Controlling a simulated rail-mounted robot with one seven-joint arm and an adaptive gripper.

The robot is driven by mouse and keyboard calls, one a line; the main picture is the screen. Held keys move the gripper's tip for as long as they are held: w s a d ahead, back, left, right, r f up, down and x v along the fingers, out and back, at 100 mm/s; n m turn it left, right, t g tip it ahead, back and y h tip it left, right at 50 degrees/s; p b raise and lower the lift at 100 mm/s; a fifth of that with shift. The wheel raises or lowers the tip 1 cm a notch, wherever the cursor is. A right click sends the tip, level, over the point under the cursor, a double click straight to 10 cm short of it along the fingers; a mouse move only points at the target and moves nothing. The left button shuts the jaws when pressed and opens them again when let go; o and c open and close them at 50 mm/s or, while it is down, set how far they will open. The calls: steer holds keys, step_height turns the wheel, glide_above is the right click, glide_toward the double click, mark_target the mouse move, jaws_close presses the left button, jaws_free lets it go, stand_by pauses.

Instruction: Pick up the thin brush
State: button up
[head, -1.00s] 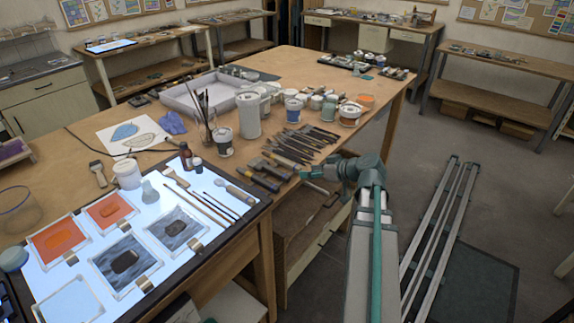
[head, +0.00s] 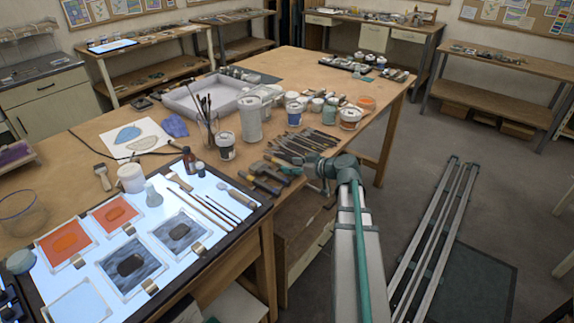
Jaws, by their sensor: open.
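Several thin, long-handled brushes or tools lie side by side on the right part of the lit panel (head: 140,232). One slim wooden-handled brush (head: 203,209) lies among them, with a slim dark one (head: 222,209) beside it. I cannot tell for sure which is the thin brush. My gripper (head: 284,167) is at the table's right edge, pointing left, above or beside the tools there. It is to the right of the panel, apart from these brushes. It is open and looks empty, though its fingertips are small and hard to tell from the tools.
A row of dark-handled tools (head: 301,146) lies just behind my gripper. Jars, including a tall white canister (head: 250,120), and a glass of upright brushes (head: 207,125) stand behind the panel. A small brown bottle (head: 188,160) stands at the panel's back edge. Framed glass pieces cover its left part.

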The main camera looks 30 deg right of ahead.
steer(key=shift+p+x, duration=0.4)
steer(key=shift+x, duration=1.05)
jaws_close()
